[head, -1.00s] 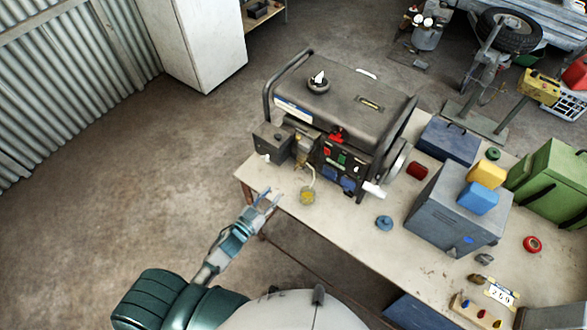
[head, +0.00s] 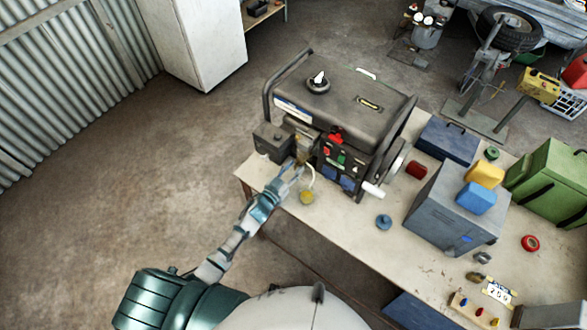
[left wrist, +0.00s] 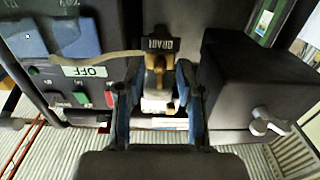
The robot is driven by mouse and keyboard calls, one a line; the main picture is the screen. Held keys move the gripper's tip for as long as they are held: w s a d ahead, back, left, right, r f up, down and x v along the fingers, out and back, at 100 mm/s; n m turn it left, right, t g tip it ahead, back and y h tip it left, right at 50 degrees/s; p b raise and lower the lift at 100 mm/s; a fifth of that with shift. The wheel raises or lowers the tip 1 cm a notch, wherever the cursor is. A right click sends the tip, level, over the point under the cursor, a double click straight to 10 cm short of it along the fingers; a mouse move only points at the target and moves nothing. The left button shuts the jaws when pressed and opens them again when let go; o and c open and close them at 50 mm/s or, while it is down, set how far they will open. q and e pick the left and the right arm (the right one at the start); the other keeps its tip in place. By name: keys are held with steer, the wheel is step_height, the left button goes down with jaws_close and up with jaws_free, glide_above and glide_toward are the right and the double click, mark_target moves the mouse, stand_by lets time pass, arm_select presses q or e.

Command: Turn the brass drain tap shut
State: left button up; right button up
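The generator (head: 345,100) stands on the bench (head: 340,225). The brass drain tap (left wrist: 156,66) shows in the left wrist view, below a black DRAIN label (left wrist: 160,44). My left gripper (left wrist: 156,92) is open, with one finger on each side of the tap; I cannot tell whether either finger touches it. In the head view my left gripper (head: 289,173) reaches in at the generator's near lower side, and the tap there is mostly hidden. A pale hose (head: 312,182) leads down to a small jar with yellow contents (head: 307,198). My right gripper is not in view.
A dark box (head: 272,141) on the generator is close beside my left gripper; a wing-shaped knob (left wrist: 268,123) on it shows in the left wrist view. Switches line the generator's panel. A blue round item (head: 384,222) and a grey box (head: 455,212) stand farther right.

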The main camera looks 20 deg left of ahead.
arm_select(q)
jaws_close()
steer(key=shift+m, duration=0.4)
steer(key=m+b, duration=0.1)
steer(key=m, duration=0.4)
steer(key=m+b, duration=0.1)
steer(key=m, duration=0.5)
steer(key=m+b, duration=0.1)
steer(key=m, duration=0.5)
steer(key=shift+s+d+f, duration=0.15)
steer(key=shift+f, duration=0.25)
